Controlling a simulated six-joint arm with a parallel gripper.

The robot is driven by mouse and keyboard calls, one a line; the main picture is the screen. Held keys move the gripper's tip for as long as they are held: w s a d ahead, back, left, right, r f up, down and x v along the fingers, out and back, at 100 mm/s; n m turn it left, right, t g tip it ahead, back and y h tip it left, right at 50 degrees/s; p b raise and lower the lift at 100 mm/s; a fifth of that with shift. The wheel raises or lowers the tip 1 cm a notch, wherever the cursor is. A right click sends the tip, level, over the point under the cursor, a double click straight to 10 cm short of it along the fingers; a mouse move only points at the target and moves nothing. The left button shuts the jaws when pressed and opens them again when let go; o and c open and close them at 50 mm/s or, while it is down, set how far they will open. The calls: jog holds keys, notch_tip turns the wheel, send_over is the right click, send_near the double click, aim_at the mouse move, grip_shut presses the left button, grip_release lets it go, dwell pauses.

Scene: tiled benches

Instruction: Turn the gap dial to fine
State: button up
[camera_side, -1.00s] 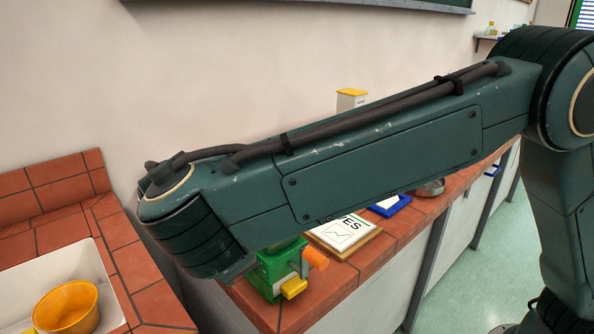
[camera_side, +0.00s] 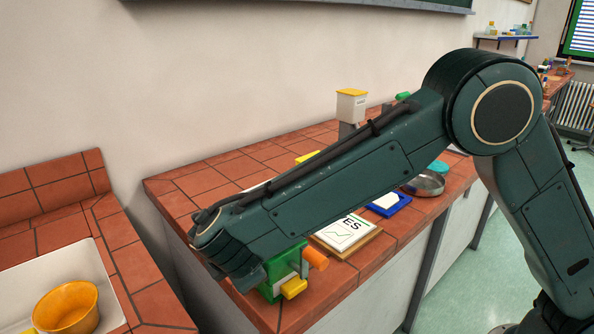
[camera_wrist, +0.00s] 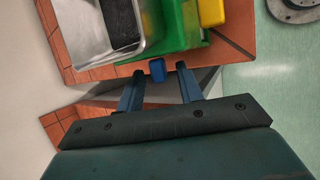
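The green machine (camera_side: 272,291) stands at the near end of the tiled bench, with an orange cylindrical handle (camera_side: 317,258) and a yellow block (camera_side: 294,288) on its side. In the wrist view the green body (camera_wrist: 188,28) is at the top, next to a silver metal part (camera_wrist: 98,12) with a dark slot. A small blue knob (camera_wrist: 157,72), likely the gap dial, sticks out of its lower edge. My gripper (camera_wrist: 159,78) is open, its two fingers on either side of the knob with gaps showing. Contact cannot be seen. In the side view my arm hides the fingers and knob.
A framed card (camera_side: 345,234), a blue tray (camera_side: 388,205) and a metal bowl (camera_side: 427,184) line the bench beyond the machine. A white box with a yellow lid (camera_side: 351,105) stands behind my forearm. A sink with an orange bowl (camera_side: 67,307) is at left.

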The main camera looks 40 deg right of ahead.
jog(key=shift+w+d+f, duration=0.1)
jog(key=shift+f, duration=0.1)
grip_shut()
jog(key=shift+t, duration=0.3)
jog(key=shift+s+f+m+t, duration=0.1)
jog(key=shift+s+m+t, duration=0.05)
jog(key=shift+t, duration=0.5)
jog(key=shift+s+f+m+t, duration=0.1)
jog(key=shift+m+t, duration=0.05)
jog(key=shift+t, duration=0.5)
